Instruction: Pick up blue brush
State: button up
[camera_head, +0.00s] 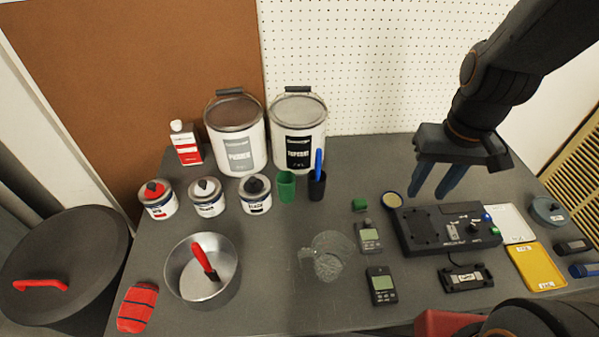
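A blue brush (318,164) stands upright in a small dark cup (316,187) near the middle back of the grey table. Only its blue handle shows above the rim; its lower end is hidden inside the cup. My gripper (432,192) is to the right of the brush, above the dark control box. Its two blue-tipped fingers point down and are apart. Nothing shows between them.
A green cup (285,186) stands just left of the dark cup. Two large paint cans (236,132) (298,130) stand behind. The table (270,240) is bare between bowl and beaker.

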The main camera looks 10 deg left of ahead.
jog(key=w+a+n+y, duration=0.1)
jog(key=w+a+n, duration=0.55)
jog(key=a, duration=0.45)
jog(key=n+y+p, duration=0.2)
jog(key=n+p, duration=0.1)
jog(key=n, duration=0.2)
send_over(317, 180)
jog(key=shift+m+t, duration=0.25)
jog(key=shift+t, duration=0.05)
jog(key=shift+w+f, duration=0.2)
jog(key=shift+f, duration=2.1)
jog(key=shift+w+f, duration=0.15)
jog(key=shift+f, duration=2.1)
jog(key=shift+h, duration=0.3)
grip_shut()
